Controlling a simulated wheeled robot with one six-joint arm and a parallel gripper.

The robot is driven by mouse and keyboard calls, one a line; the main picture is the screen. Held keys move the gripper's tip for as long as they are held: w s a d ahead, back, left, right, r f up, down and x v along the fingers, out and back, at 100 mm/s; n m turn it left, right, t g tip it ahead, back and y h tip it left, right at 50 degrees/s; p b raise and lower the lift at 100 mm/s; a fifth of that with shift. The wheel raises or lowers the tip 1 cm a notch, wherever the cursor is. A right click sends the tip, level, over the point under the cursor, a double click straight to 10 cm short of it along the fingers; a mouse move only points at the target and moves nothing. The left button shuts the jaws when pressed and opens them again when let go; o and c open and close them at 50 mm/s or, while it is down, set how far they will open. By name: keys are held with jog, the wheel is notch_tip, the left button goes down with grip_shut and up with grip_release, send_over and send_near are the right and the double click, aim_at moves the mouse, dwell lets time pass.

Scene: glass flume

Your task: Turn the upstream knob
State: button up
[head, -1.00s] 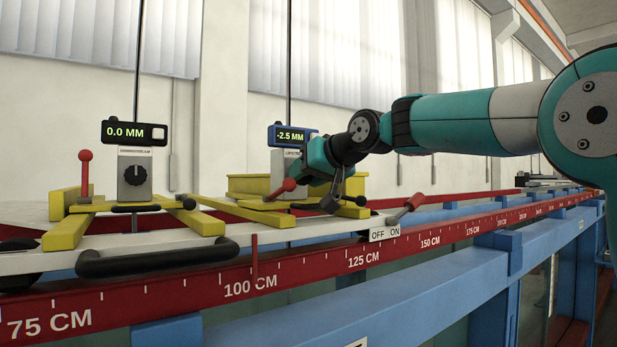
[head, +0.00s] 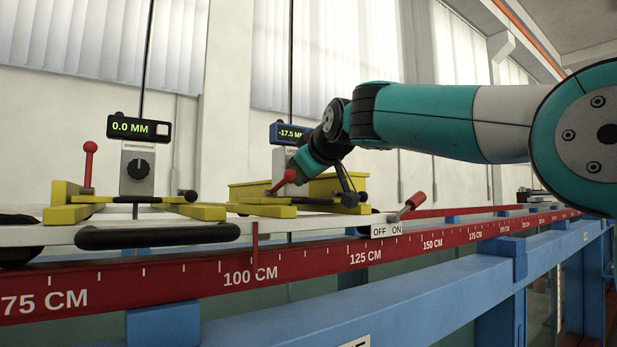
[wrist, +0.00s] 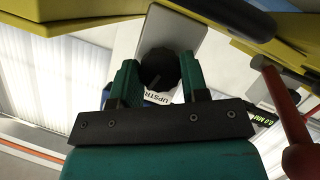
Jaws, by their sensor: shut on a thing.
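The upstream knob (wrist: 161,70) is a black round knob on a grey plate with a label reading "UPSTR" in the wrist view. My gripper (wrist: 160,78) has its two green fingers shut on it, one on each side. In the head view my gripper (head: 308,166) is at the upstream unit and hides the knob. The blue display (head: 290,133) above it reads -17.5 MM. The downstream unit's black knob (head: 138,169) stands to the left, under a black display (head: 140,128) reading 0.0 MM.
A red-tipped lever (head: 284,182) stands close beside my gripper; its red handle also shows at the right of the wrist view (wrist: 300,158). Yellow rails (head: 265,210) lie below. A red-handled OFF/ON switch (head: 408,206) is to the right. A red ruler rail (head: 320,262) runs along the front.

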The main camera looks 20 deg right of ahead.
jog(key=shift+n, duration=0.4)
dwell(0.3)
jog(key=o, duration=0.9)
jog(key=shift+o, duration=0.2)
jog(key=shift+s, duration=0.1)
jog(key=b+v, duration=0.4)
jog(key=v, duration=1.3)
jog(key=shift+s+a, duration=0.2)
jog(key=shift+a, duration=0.05)
jog(key=shift+f, duration=0.1)
